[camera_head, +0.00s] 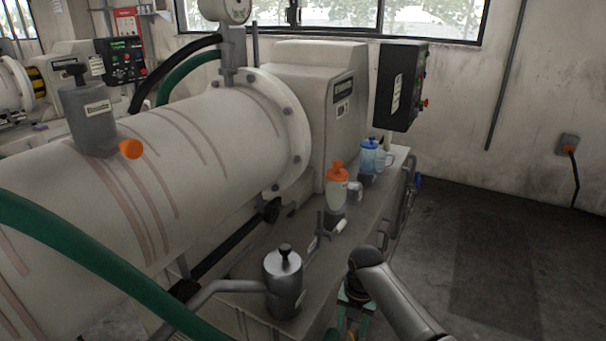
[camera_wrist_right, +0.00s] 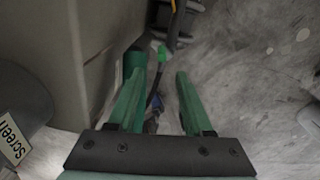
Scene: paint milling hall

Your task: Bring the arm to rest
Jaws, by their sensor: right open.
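My right arm (camera_head: 388,298) comes in at the bottom of the head view, beside the front edge of the machine's bench. My right gripper (camera_head: 354,322) hangs low beside that bench and shows only in part, mostly behind my arm and cut by the frame's bottom edge. In the right wrist view its two green fingers (camera_wrist_right: 159,75) are apart, with nothing held between them. They point down past the bench side (camera_wrist_right: 95,55) toward the floor. My left gripper is in neither view.
The bench (camera_head: 372,218) carries a metal pot (camera_head: 284,285), an orange-capped bottle (camera_head: 337,188) and a blue-white jug (camera_head: 368,158). A large milling cylinder (camera_head: 215,140) and a green hose (camera_head: 105,265) fill the left. Dark floor (camera_head: 495,260) at right is clear.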

